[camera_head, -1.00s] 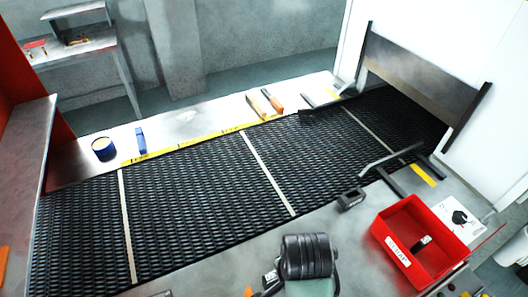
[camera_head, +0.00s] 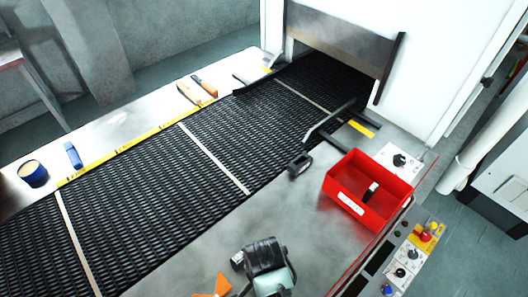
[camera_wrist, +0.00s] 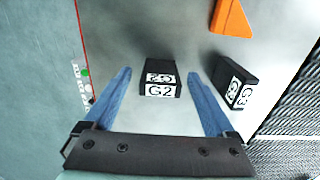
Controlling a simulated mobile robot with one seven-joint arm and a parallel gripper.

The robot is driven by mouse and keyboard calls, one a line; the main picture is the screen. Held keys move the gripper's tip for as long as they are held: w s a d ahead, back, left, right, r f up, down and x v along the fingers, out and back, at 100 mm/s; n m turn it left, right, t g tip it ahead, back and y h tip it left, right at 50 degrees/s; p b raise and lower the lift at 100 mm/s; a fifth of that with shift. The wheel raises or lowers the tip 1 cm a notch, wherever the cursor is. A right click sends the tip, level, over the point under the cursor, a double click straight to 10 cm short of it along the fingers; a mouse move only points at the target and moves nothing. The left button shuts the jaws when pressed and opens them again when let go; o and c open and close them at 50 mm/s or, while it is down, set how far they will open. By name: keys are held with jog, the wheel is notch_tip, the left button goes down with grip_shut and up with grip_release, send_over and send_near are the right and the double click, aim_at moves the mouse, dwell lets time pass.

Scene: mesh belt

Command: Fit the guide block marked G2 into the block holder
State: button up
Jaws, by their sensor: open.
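The G2 block (camera_wrist: 160,80) is a small dark block with white G2 labels, lying on the grey metal surface in the wrist view. My gripper (camera_wrist: 159,73) is open, with one blue finger to each side of the block and a gap on both sides. In the head view my gripper is hidden under my arm's wrist (camera_head: 266,262), and G2 cannot be made out there. A small dark fitting (camera_head: 300,162) beside the belt may be the block holder; its slot is too small to read.
A G3 block (camera_wrist: 237,84) lies close to the right finger. An orange piece (camera_wrist: 231,18) is beyond them. The mesh belt (camera_head: 150,187) runs alongside. A red bin (camera_head: 351,203) holds a dark, labelled item. A control panel (camera_head: 408,262) is at the right.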

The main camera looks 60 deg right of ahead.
jog(key=shift+f, duration=1.1)
grip_shut()
jog(key=shift+r+b, duration=0.7)
jog(key=shift+r, duration=4.35)
